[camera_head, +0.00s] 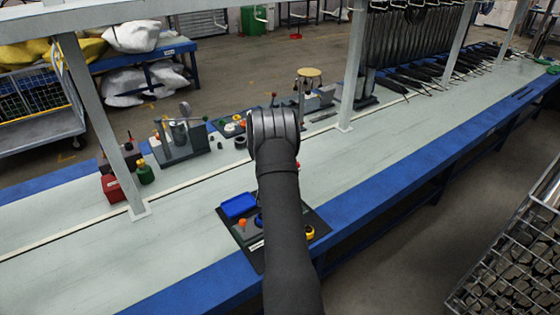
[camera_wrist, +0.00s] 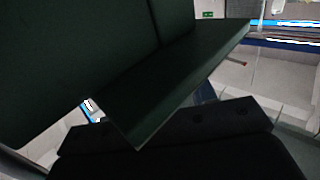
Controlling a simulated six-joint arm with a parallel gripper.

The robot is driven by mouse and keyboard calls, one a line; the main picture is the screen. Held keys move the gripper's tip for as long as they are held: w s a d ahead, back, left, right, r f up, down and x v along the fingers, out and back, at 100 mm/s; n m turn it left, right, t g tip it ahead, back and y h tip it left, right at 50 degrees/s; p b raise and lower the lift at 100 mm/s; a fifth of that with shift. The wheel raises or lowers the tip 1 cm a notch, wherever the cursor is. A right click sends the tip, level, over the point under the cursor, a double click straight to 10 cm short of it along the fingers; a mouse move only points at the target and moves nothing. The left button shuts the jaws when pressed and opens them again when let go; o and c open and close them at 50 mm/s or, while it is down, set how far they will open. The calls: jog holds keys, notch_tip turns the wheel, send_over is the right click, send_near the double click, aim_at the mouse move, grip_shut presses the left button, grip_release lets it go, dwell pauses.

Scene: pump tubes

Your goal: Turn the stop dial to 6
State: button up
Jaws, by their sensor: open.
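In the head view a dark control board (camera_head: 308,212) lies on the bench, partly hidden behind my dark arm. I cannot tell which is the stop dial, and no numbers are readable. In the wrist view a dark bolted part, which looks like my gripper (camera_wrist: 190,145), fills the bottom. Its fingertips do not show clearly. A large dark slab above it blocks much of that view. No dial shows there.
A blue tray (camera_head: 238,205) sits at the board's far left. A grey fixture (camera_head: 181,140), a red box (camera_head: 112,188) and a green bottle (camera_head: 145,173) stand farther back. A white upright post (camera_head: 352,80) rises from the bench. The bench to the board's right is clear.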

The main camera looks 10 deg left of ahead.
jog(key=c, duration=0.9)
jog(key=shift+a+m+h, duration=0.1)
jog(key=shift+m+h, duration=0.2)
jog(key=shift+h, duration=0.2)
jog(key=m+g+h, duration=0.1)
jog(key=m+h, duration=0.2)
jog(key=h, duration=0.1)
jog(key=shift+h, duration=0.4)
jog(key=m+g+h, duration=0.1)
jog(key=m+h, duration=0.1)
jog(key=h, duration=0.1)
jog(key=m+g+h, duration=0.2)
jog(key=h, duration=0.1)
jog(key=shift+m+g, duration=0.3)
jog(key=shift+m, duration=0.1)
jog(key=m+g+h, duration=0.4)
jog(key=g, duration=0.1)
jog(key=shift+f, duration=0.1)
jog(key=shift+m+g+h, duration=0.8)
jog(key=shift+m+g, duration=0.5)
jog(key=shift+g, duration=0.6)
jog(key=shift+m+g, duration=0.8)
jog(key=shift+g, duration=0.4)
